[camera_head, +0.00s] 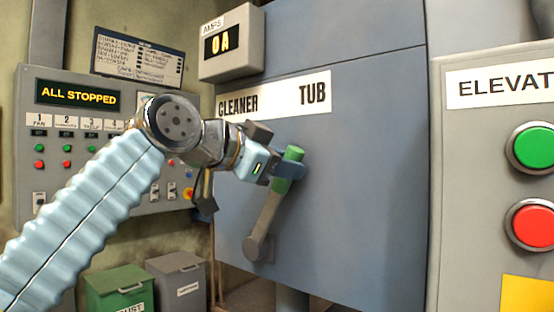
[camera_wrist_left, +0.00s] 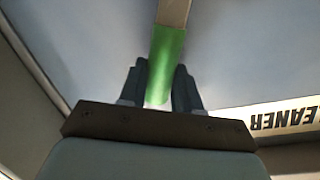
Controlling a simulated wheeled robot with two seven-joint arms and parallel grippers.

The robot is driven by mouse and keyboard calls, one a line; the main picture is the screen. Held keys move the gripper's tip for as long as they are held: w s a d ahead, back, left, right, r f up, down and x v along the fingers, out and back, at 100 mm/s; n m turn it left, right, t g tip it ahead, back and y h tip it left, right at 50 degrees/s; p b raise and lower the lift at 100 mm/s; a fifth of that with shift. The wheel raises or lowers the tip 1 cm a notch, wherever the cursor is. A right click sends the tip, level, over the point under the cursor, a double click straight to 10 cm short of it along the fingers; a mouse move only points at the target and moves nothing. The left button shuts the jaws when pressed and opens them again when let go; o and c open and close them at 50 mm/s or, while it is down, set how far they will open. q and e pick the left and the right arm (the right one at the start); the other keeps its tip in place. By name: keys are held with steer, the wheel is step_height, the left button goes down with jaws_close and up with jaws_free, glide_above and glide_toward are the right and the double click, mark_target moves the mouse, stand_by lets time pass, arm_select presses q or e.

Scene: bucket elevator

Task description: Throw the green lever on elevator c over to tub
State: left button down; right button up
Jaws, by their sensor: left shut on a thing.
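The lever (camera_head: 268,220) is mounted on the blue-grey elevator housing (camera_head: 365,170), with its pivot low and its green grip (camera_head: 293,155) at the top. It tilts up to the right, toward the word TUB on the label (camera_head: 314,94); CLEANER is at the label's left. My left gripper (camera_head: 287,168) is shut on the green grip. In the left wrist view, the green grip (camera_wrist_left: 166,60) lies between the two dark fingers (camera_wrist_left: 160,88). My right gripper is not in view.
A control panel reading ALL STOPPED (camera_head: 78,94) stands at the left. An AMPS meter (camera_head: 222,43) reads 0A above the label. A panel with green (camera_head: 533,148) and red (camera_head: 534,224) buttons stands at the right. Green (camera_head: 120,288) and grey (camera_head: 178,278) bins sit below.

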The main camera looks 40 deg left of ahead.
arm_select(q)
steer(key=shift+d+f+m, duration=0.3)
steer(key=shift+d+f, duration=0.05)
steer(key=shift+d, duration=0.25)
steer(key=shift+f, duration=0.1)
steer(key=c, duration=0.8)
jaws_free()
steer(key=shift+s, duration=0.1)
steer(key=v, duration=1.3)
steer(key=shift+s, duration=0.35)
